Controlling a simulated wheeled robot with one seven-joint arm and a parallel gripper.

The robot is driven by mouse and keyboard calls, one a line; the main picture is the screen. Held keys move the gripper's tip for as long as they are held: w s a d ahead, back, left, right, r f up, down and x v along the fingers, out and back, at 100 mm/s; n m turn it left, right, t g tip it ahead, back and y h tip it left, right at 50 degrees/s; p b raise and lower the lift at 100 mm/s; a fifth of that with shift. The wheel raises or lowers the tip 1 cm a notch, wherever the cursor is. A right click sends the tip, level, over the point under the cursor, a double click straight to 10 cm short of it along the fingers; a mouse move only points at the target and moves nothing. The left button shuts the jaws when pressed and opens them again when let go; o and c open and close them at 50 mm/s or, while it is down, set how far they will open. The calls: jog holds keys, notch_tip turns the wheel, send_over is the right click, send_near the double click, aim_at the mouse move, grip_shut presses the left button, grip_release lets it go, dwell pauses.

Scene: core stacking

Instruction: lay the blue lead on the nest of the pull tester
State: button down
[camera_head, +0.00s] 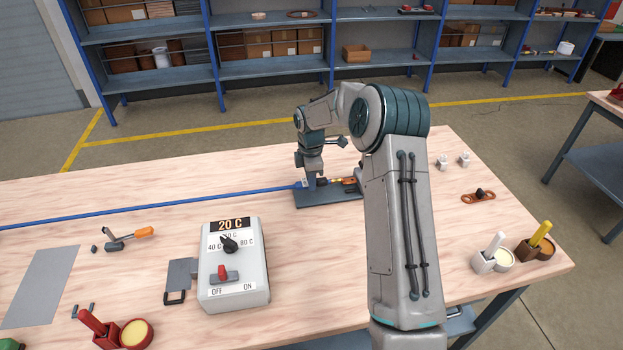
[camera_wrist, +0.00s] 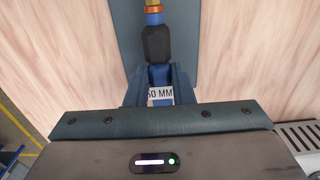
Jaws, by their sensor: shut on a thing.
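The blue lead (camera_head: 150,207) runs across the table from the left edge to my gripper (camera_head: 311,182). In the wrist view my gripper (camera_wrist: 157,80) is shut on the lead, beside a label of which "0 MM" is readable. A black connector (camera_wrist: 158,42) with an orange ring and a yellow part extends beyond the fingers. The grey-blue base plate (camera_head: 325,198) of what looks like the pull tester lies under the gripper and connector. My arm hides its right part. I cannot tell whether the lead touches the nest.
A control box (camera_head: 232,270) with a dial and red switch stands at front centre. An orange-handled tool (camera_head: 130,237) lies to the left. A red holder (camera_head: 105,330) is at the front left. White (camera_head: 490,255) and brown (camera_head: 530,247) holders stand at the right. Shelves are behind.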

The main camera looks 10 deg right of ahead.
jog(key=shift+f+b, duration=0.6)
jog(key=shift+f, duration=0.5)
jog(key=c, duration=1.2)
grip_release()
jog(key=shift+o, duration=0.2)
jog(key=shift+r, duration=0.1)
notch_tip(320, 180, up, 14)
jog(key=b, duration=0.1)
